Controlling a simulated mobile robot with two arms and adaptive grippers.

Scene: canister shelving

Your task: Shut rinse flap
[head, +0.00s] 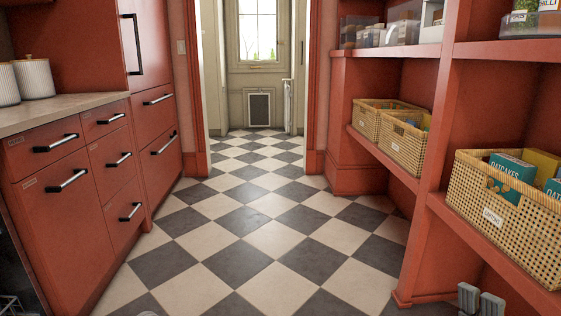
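No rinse flap can be made out in the head view. At the lower left edge a dark appliance front and a bit of wire rack (10,305) show, mostly cut off by the frame. My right gripper (481,301) shows at the bottom right as two grey finger pads side by side, below the shelving; its lower part is cut off, and how far apart the fingers are is unclear.
Red drawers (68,180) under a pale counter (70,112) line the left, with white canisters (34,78) on top. Red shelving with wicker baskets (500,215) lines the right. The checkered floor (245,225) between is clear up to the doorway.

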